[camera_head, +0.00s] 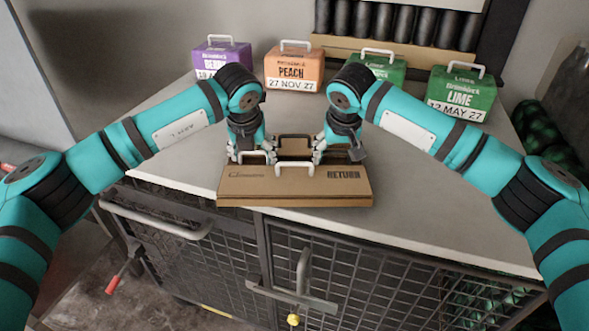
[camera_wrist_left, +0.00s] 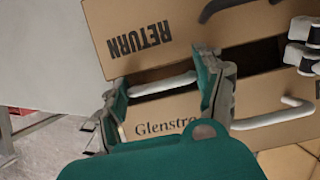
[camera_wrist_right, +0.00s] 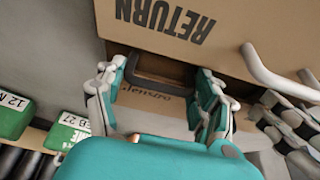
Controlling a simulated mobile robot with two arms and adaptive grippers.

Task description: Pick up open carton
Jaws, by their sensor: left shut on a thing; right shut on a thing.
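The open carton (camera_head: 295,185) is brown cardboard, printed RETURN on its front, and stands at the counter's front edge. Its dark opening shows in the left wrist view (camera_wrist_left: 140,35). It has white and black handles. My left gripper (camera_head: 248,155) is at its left side, with a white handle (camera_wrist_left: 165,84) between its fingers in the left wrist view. My right gripper (camera_head: 325,150) is at its right side, with a black handle (camera_wrist_right: 155,88) between its fingers in the right wrist view. Both grippers are shut on the carton; the exact contact is partly hidden.
A purple carton (camera_head: 222,54), an orange PEACH carton (camera_head: 293,68), a green carton (camera_head: 385,72) and a green LIME carton (camera_head: 462,90) stand along the back. Black rolls (camera_head: 398,24) are behind them. The grey counter (camera_head: 440,165) is clear at right. A mesh-door cabinet (camera_head: 350,265) is below.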

